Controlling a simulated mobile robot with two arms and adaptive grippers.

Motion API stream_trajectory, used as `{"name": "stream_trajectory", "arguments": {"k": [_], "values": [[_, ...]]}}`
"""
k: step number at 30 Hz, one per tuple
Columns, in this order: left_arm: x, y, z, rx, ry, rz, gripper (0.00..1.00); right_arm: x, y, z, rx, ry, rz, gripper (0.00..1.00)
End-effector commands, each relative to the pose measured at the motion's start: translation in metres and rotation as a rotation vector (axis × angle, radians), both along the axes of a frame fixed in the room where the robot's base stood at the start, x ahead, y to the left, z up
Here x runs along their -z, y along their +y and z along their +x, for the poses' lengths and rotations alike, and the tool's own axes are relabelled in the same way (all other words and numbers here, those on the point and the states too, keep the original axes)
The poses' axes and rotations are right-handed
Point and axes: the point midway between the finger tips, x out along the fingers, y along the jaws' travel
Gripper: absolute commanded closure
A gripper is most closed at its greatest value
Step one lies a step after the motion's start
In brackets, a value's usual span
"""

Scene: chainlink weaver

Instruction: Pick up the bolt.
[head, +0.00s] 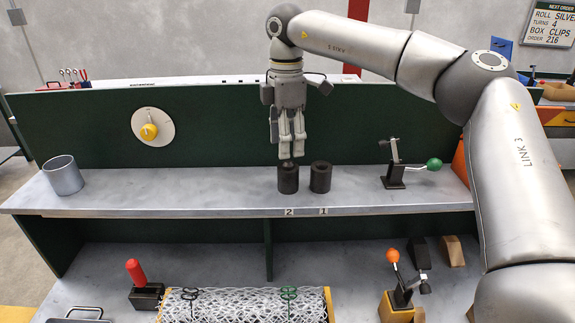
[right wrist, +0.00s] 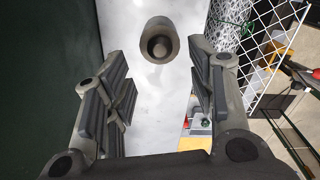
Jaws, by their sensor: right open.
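Two dark cylindrical holders stand side by side on the grey shelf, the left one (head: 288,181) above label 2 and the right one (head: 320,178) above label 1. My right gripper (head: 291,154) points down just above the left holder, open and empty. In the right wrist view, one holder (right wrist: 173,27) shows between and beyond the fingertips. A dark round piece, seemingly the bolt (right wrist: 158,46), sits upright inside it. Most of its length is hidden by the holder. My left gripper is out of view.
A grey cup (head: 63,177) stands at the shelf's left end. A green-knobbed toggle clamp (head: 396,173) stands right of the holders. A green back panel (head: 220,130) rises behind them. Chain-link mesh (head: 245,305) lies below. The shelf between cup and holders is clear.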

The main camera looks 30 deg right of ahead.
Motion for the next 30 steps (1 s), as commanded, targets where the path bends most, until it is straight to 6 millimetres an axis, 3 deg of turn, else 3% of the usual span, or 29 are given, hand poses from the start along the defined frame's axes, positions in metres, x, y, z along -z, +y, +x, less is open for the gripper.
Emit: {"name": "stream_trajectory", "arguments": {"k": [3,9,30], "values": [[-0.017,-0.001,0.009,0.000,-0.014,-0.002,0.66,0.015,-0.002,-0.001,-0.001,0.005,-0.001,0.49],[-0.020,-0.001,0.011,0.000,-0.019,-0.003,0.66,0.036,-0.001,0.000,0.000,0.002,0.000,0.49],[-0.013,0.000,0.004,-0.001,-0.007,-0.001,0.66,0.042,-0.001,0.001,0.000,0.000,0.000,0.49]]}}
